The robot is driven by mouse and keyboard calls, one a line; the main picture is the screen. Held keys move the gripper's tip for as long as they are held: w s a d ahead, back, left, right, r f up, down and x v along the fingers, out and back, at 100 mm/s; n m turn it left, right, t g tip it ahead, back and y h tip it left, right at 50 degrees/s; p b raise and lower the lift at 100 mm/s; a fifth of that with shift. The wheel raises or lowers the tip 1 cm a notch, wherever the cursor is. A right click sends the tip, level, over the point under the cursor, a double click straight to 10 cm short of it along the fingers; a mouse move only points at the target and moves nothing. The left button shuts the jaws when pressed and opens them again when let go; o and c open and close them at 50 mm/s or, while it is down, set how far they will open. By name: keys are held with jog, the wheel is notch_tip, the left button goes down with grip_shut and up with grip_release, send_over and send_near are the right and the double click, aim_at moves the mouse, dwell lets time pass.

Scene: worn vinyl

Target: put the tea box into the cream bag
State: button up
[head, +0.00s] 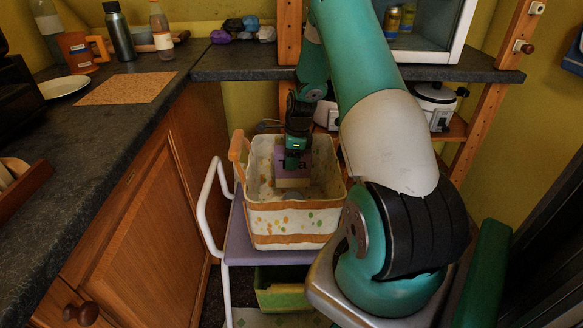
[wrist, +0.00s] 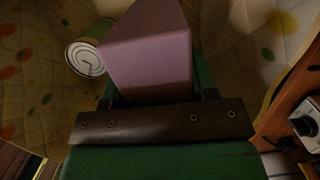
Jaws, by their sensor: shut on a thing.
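The cream bag (head: 292,221) stands open on a small trolley, with orange bands, coloured spots and an orange handle on its left. My gripper (head: 296,160) reaches down into the bag's opening, shut on the tea box (head: 293,174). The box is purple with a pale lower part and dark lettering that I cannot fully read. In the wrist view the purple tea box (wrist: 150,55) sits between the green fingers, with the bag's spotted lining (wrist: 35,75) around it. Whether the box touches the bag's floor I cannot tell.
A green-banded can (wrist: 88,50) lies inside the bag, beside the tea box. The trolley (head: 238,240) has a white rail on its left and a green bin (head: 281,295) below. Counters (head: 90,135) run along the left and back. A wooden-posted shelf stands at right.

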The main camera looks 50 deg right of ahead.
jog(key=shift+f, duration=1.75)
jog(key=shift+f, duration=0.1)
jog(key=shift+f+b, duration=0.35)
jog(key=shift+f, duration=0.2)
jog(key=o, duration=1.3)
